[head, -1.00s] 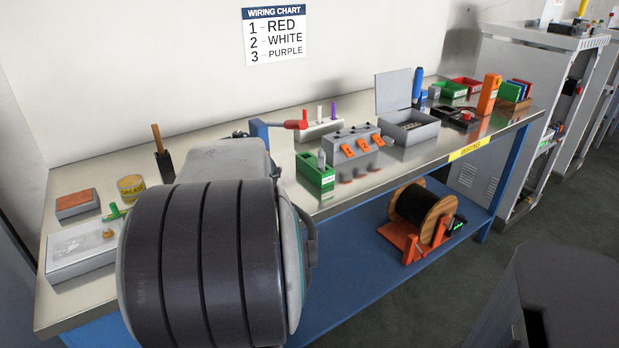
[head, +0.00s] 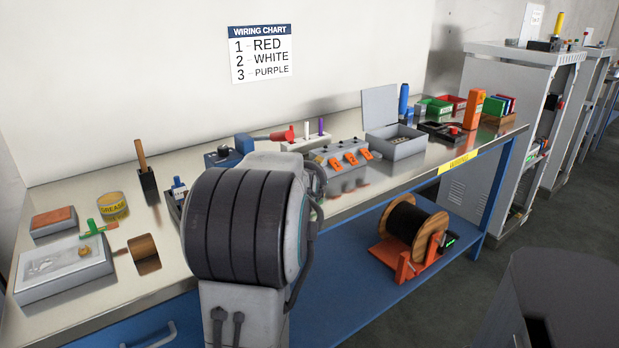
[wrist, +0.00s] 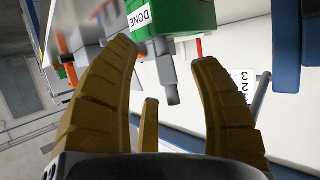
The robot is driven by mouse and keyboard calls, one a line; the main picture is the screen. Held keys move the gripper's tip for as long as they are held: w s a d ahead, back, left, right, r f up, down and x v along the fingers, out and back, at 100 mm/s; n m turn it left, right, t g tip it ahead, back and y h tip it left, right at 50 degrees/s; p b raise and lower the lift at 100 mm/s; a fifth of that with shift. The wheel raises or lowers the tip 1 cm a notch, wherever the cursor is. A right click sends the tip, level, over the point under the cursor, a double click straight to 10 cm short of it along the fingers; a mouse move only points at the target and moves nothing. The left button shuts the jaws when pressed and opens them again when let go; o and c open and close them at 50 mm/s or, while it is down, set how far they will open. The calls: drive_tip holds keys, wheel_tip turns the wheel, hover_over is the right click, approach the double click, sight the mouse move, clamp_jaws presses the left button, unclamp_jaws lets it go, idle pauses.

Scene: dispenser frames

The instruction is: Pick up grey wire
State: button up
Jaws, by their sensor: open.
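In the wrist view, which looks upside down, a grey piece (wrist: 165,72) projects from a green box (wrist: 180,18) marked DONE. It looks like the grey wire, standing out of the box. My gripper (wrist: 163,54) is open, with one yellow-brown finger at each side of the grey piece. The fingers do not appear to touch it, but I cannot judge the depth. In the head view my arm hides the gripper, the green box and the grey piece.
A grey box with orange switches (head: 340,159) and an open grey case (head: 400,140) stand right of my arm on the bench (head: 120,275). A brown holder (head: 144,254) and a grease tin (head: 112,206) lie to the left. A cable spool (head: 408,225) sits below.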

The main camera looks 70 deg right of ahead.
drive_tip(key=shift+x, duration=1.3)
drive_tip(key=shift+a, duration=0.1)
clamp_jaws()
